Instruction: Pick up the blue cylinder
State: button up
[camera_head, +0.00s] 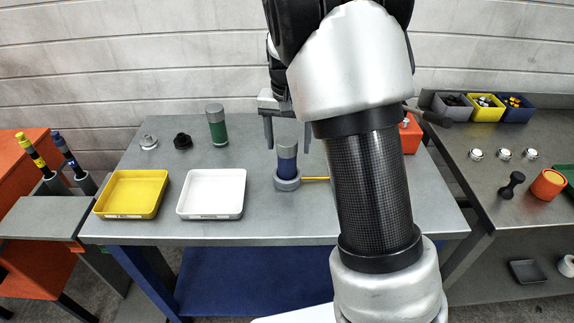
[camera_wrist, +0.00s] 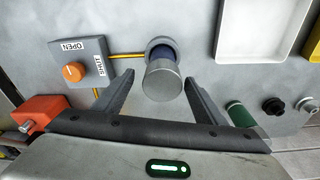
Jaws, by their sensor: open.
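The blue cylinder (camera_head: 287,165) has a grey top and stands upright in a grey round holder (camera_head: 287,183) on the metal table. In the wrist view its grey top (camera_wrist: 162,80) faces the camera, with a strip of blue (camera_wrist: 161,52) showing behind it. My gripper (camera_head: 287,148) is open, with its fingers pointing down over the cylinder. In the wrist view the two fingertips (camera_wrist: 158,78) lie either side of the grey top, with gaps on both sides. My arm hides part of the table to the right.
A yellow tray (camera_head: 132,194) and a white tray (camera_head: 212,194) lie left of the holder. A green cylinder (camera_head: 217,128) stands behind them. A grey box with an orange knob (camera_wrist: 73,72), marked OPEN and SHUT, joins the holder by a yellow line.

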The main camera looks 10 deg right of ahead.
aim_at(287, 164)
jog(key=f, duration=0.5)
jog(key=shift+w+a+f, duration=0.1)
jog(key=shift+w, duration=0.1)
grip_shut()
